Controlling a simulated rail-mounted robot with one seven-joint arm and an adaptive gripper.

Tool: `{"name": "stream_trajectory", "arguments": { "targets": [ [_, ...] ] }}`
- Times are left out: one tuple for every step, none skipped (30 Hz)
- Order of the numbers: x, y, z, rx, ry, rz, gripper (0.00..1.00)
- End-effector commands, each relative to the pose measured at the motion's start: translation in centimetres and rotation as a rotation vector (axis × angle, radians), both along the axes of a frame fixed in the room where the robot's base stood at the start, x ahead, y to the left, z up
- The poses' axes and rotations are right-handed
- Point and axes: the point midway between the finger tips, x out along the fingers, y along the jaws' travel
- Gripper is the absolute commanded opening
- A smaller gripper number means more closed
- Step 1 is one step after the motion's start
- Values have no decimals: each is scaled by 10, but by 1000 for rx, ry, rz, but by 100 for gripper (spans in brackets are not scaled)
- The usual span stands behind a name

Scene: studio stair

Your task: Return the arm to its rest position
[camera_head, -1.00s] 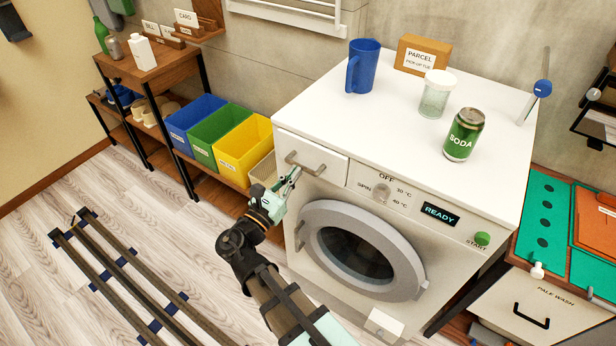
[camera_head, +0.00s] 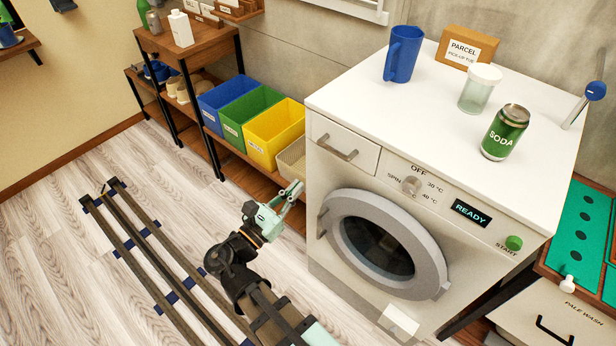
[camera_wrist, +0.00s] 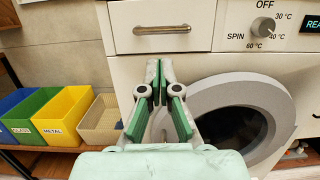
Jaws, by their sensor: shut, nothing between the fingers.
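My gripper (camera_head: 291,192) is shut and empty, in the air in front of the washing machine (camera_head: 330,232), left of its round door. In the wrist view my gripper (camera_wrist: 159,96) points at the machine's front, below the detergent drawer (camera_wrist: 162,27). The drawer is closed and my fingers are apart from its handle (camera_head: 338,153). My arm reaches up from the bottom of the head view. The round door (camera_head: 432,251) looks closed, and the display (camera_head: 469,212) reads READY.
On the machine's top stand a blue mug (camera_head: 403,55), a parcel box (camera_head: 466,52), a clear jar (camera_head: 479,90) and a soda can (camera_head: 505,133). Blue (camera_head: 222,100), green (camera_head: 250,107) and yellow bins (camera_head: 275,135) stand at the left. Floor around my rails is clear.

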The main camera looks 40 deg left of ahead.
Motion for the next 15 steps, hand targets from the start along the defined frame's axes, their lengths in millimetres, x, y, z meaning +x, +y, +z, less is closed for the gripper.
{"name": "stream_trajectory", "arguments": {
  "targets": [
    [-8,0,-3,0,0,2,0],
    [-12,0,-4,0,0,1,0],
    [-17,0,-5,0,1,2,0],
    [-20,0,-5,0,1,2,0],
    [-22,-1,-5,0,1,1,0],
    [-25,-1,-6,-1,1,0,0],
    [-27,-1,-6,-1,1,0,0],
    [-28,-1,-6,-1,1,0,0],
    [-29,-1,-6,-1,1,0,0],
    [-30,-1,-6,0,1,0,0],
    [-31,-1,-6,4,1,1,0],
    [-31,-1,-6,13,1,3,0],
    [-31,-1,-6,23,2,5,0],
    [-31,-1,-6,36,2,8,0],
    [-31,0,-6,61,4,15,0]
  ]
}}
